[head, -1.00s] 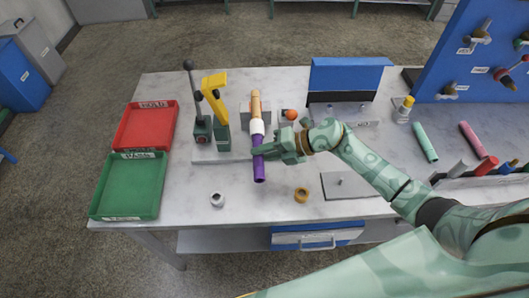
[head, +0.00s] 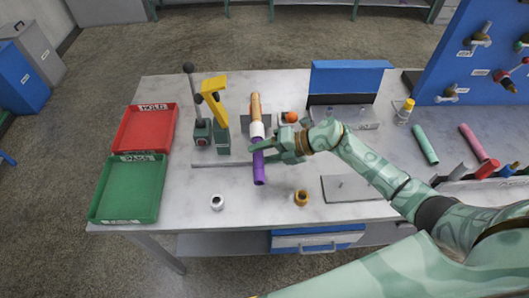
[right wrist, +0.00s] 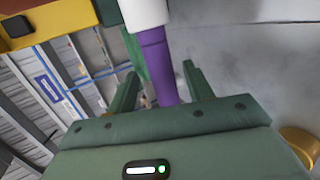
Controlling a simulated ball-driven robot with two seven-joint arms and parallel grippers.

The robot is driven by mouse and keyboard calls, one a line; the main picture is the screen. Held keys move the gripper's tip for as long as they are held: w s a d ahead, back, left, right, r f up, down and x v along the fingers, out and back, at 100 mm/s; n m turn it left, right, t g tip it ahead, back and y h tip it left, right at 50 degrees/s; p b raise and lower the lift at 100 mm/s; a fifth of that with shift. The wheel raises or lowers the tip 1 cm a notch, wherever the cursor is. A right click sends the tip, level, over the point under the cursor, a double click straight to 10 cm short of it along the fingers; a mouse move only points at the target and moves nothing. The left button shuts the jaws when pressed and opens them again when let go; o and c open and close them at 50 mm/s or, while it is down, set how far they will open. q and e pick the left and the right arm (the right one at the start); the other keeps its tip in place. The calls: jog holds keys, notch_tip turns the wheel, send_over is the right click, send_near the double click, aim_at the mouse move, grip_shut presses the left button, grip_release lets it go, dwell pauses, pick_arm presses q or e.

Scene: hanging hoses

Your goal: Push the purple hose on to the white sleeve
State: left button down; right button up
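The purple hose (head: 260,170) points toward the front of the table, its far end meeting the white sleeve (head: 257,130). A tan hose (head: 255,105) comes out of the sleeve's other end. In the right wrist view the purple hose (right wrist: 156,60) runs up to the white sleeve (right wrist: 145,12) with no gap visible; how deep they overlap is hidden. My right gripper (head: 265,152) is open, coming from the right, with its fingers on either side of the purple hose. In the right wrist view a gap shows between the hose and the right finger. My left gripper is not in view.
A yellow-handled press (head: 214,105) and a black-knobbed lever (head: 190,85) stand left of the sleeve. Red (head: 146,130) and green (head: 128,190) trays lie at the left. Small white (head: 217,202) and brown (head: 301,198) rings lie in front. Bare tabletop lies around the rings.

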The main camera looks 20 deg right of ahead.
jog(key=shift+s, duration=0.1)
jog(key=p+v, duration=0.1)
jog(key=v, duration=1.5)
jog(key=shift+r, duration=0.15)
jog(key=shift+d, duration=0.1)
